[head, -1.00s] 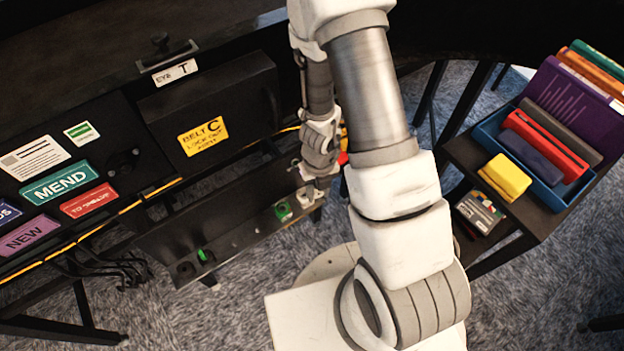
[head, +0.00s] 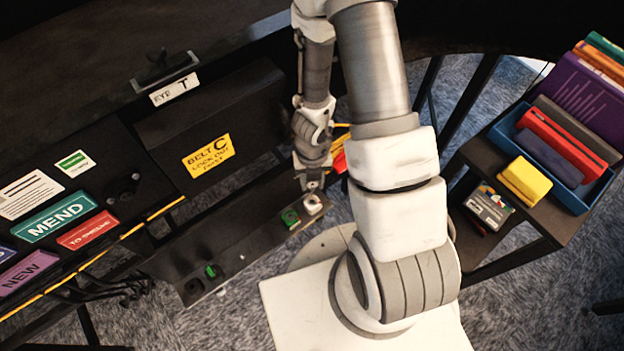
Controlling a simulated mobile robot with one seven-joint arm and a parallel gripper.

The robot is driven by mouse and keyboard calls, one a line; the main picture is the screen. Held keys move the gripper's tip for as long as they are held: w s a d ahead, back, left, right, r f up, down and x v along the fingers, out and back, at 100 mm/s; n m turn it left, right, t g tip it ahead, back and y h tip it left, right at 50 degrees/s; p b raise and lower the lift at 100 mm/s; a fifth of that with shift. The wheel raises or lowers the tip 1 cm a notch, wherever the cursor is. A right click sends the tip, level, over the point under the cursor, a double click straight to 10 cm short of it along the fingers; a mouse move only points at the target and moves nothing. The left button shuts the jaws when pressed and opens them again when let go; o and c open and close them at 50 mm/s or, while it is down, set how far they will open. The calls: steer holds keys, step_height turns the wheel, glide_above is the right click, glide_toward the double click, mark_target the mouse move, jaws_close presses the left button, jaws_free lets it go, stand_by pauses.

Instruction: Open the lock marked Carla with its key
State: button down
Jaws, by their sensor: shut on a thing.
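A long black bar (head: 245,247) below the Belt C box carries small fittings on its top face. A pale round fitting (head: 313,203) sits at its right end, a green one (head: 290,217) beside it, and another green one (head: 210,271) further left. These look like locks, but no name such as Carla can be read. My gripper (head: 312,186) points down just above the pale fitting. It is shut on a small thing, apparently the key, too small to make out. I cannot tell whether it touches the fitting.
The Belt C lockout box (head: 208,155) stands behind the bar, with a yellow cable (head: 165,207) alongside. Right, a small dark table holds a blue tray (head: 560,195) with books and a yellow block (head: 525,181).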

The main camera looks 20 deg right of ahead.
steer(key=shift+f+b, duration=3.4)
steer(key=shift+f, duration=0.45)
steer(key=shift+r+n, duration=0.1)
steer(key=shift+n, duration=0.3)
steer(key=shift+n+p, duration=0.5)
steer(key=shift+n, duration=1.4)
steer(key=n+b, duration=0.1)
steer(key=n, duration=0.1)
steer(key=shift+n, duration=0.4)
steer(key=n, duration=0.5)
steer(key=shift+r+p, duration=1.95)
steer(key=shift+r, duration=0.55)
